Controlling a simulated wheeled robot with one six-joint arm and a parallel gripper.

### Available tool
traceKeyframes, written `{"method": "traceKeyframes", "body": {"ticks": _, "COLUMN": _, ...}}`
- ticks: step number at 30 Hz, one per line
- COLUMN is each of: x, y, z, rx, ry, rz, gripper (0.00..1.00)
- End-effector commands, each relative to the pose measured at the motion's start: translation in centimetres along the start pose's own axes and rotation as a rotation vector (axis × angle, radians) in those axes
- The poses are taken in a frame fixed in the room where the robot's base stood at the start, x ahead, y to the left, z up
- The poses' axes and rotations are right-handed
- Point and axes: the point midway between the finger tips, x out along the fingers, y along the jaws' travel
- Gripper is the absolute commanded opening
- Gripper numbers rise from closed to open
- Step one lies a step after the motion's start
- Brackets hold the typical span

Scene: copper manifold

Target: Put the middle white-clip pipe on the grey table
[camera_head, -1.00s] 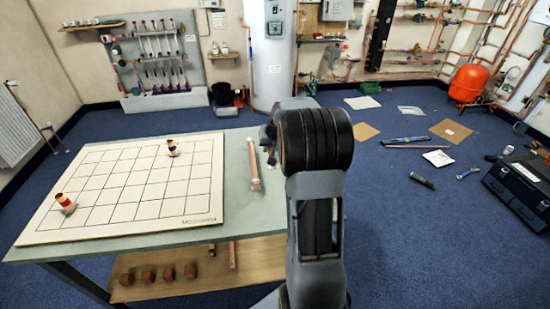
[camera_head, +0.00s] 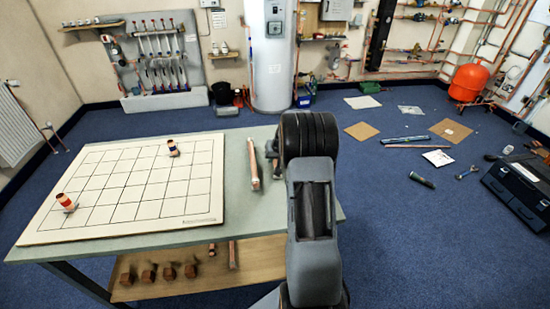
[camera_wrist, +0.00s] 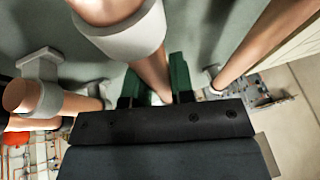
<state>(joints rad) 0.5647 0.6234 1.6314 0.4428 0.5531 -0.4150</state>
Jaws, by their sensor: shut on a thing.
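In the wrist view, my gripper (camera_wrist: 157,85) has its green fingers closed around a copper pipe with a wide white clip (camera_wrist: 125,38). This pipe runs between the fingers, over the grey-green table surface. A second copper pipe (camera_wrist: 262,45) slants at the right, apart from the fingers. Another copper pipe end with a grey-white clip (camera_wrist: 42,90) is at the left. In the head view, one pipe (camera_head: 253,165) lies on the grey table (camera_head: 238,205), right of the grid board. My arm hides most of the gripper there; I cannot tell the held pipe's height above the table.
A wooden shelf (camera_head: 262,262) below holds several copper fittings. Blue floor with scattered boards and tools lies to the right.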

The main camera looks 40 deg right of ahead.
Motion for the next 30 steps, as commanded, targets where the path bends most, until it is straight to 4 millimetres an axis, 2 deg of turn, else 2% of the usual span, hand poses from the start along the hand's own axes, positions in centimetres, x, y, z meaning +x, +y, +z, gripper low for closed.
{"method": "traceKeyframes", "body": {"ticks": 8, "x": 0.4, "y": 0.1, "z": 0.1, "rx": 0.000, "ry": 0.001, "rz": 0.000, "gripper": 0.00}}
{"method": "traceKeyframes", "body": {"ticks": 9, "x": 0.2, "y": 0.0, "z": 0.1, "rx": 0.000, "ry": 0.000, "rz": 0.000, "gripper": 0.26}}
{"method": "traceKeyframes", "body": {"ticks": 16, "x": 0.2, "y": 0.0, "z": 0.1, "rx": 0.000, "ry": 0.000, "rz": 0.000, "gripper": 0.48}}
{"method": "traceKeyframes", "body": {"ticks": 25, "x": -0.1, "y": -0.1, "z": -0.1, "rx": 0.000, "ry": 0.000, "rz": 0.000, "gripper": 0.48}}
{"method": "traceKeyframes", "body": {"ticks": 30, "x": -2.2, "y": 0.0, "z": -0.1, "rx": 0.001, "ry": 0.004, "rz": 0.000, "gripper": 0.48}}
